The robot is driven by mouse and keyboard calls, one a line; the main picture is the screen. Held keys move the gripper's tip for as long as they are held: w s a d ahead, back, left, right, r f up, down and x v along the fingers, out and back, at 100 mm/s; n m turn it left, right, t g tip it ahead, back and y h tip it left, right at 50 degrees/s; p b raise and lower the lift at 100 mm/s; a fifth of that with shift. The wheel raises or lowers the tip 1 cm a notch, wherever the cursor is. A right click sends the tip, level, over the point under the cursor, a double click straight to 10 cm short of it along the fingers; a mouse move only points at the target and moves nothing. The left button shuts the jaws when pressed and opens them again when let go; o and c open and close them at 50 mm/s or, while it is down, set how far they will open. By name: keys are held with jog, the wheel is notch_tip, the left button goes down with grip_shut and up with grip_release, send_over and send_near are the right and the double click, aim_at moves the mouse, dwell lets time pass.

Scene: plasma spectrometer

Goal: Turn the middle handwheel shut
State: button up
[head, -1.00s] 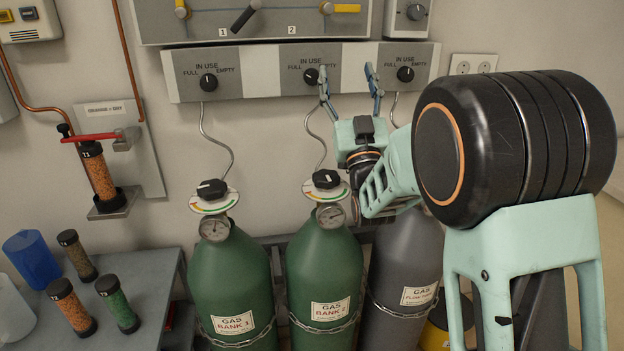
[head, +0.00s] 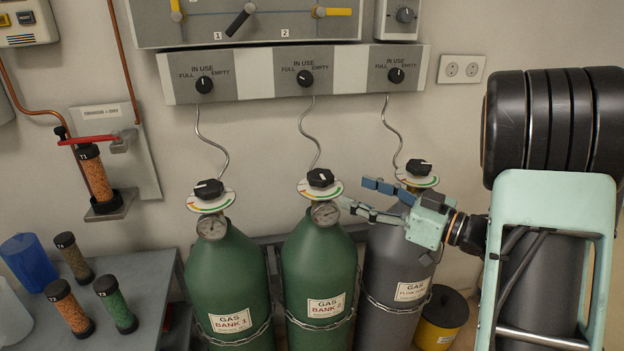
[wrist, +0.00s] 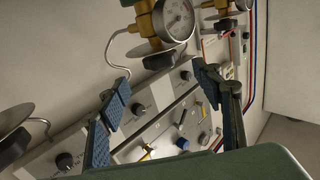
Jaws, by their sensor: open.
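The middle handwheel (head: 320,178) is a black knob above a coloured, white-edged disc on the green Gas Bank 2 cylinder (head: 318,260). A white mark shows on its top. In the wrist view this handwheel (wrist: 160,60) appears upside down under its brass valve and gauge (wrist: 178,18). My gripper (head: 354,192) is open and empty. It points left, just right of the middle disc and gauge, in front of the grey cylinder's top. The wrist view shows both fingers spread, with the handwheel beyond and between them. I see no contact.
The left handwheel (head: 208,189) stands on the Gas Bank 1 cylinder. The right handwheel (head: 419,168) on the grey cylinder (head: 395,255) is close behind my gripper. Thin bent pipes rise to the IN USE panel (head: 337,67). A bench (head: 150,275) with sample tubes stands left.

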aim_at(332, 183)
jog(key=b+x, duration=0.1)
jog(key=x, duration=0.9)
jog(key=shift+w+a, duration=0.1)
jog(key=shift+a, duration=0.15)
jog(key=c, duration=1.2)
